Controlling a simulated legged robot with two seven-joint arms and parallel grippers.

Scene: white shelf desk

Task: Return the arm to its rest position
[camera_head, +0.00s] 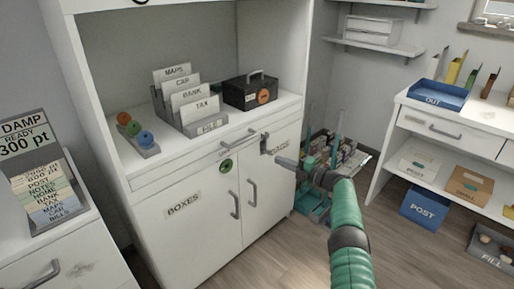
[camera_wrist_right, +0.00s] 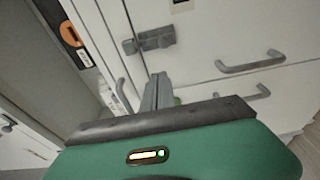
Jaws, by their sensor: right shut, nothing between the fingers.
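My right arm comes in from the bottom of the head view, and its gripper (camera_head: 280,161) is in front of the white cabinet (camera_head: 165,230), near the right door. The gripper is shut and empty. In the wrist view its fingers (camera_wrist_right: 157,92) are together, in front of the cabinet face, below a grey latch (camera_wrist_right: 155,39). The latch also shows in the head view (camera_head: 265,144), just above the gripper tip. I cannot tell whether the tip touches the door. My left gripper is not in view.
Cabinet door handles (camera_head: 252,192) stick out near the gripper. On the cabinet top stand a file rack (camera_head: 190,100), a black box (camera_head: 250,92) and a tray of coloured knobs (camera_head: 138,134). A cluttered cart (camera_head: 345,160) stands right of the cabinet. Open floor (camera_head: 400,240) lies at the right.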

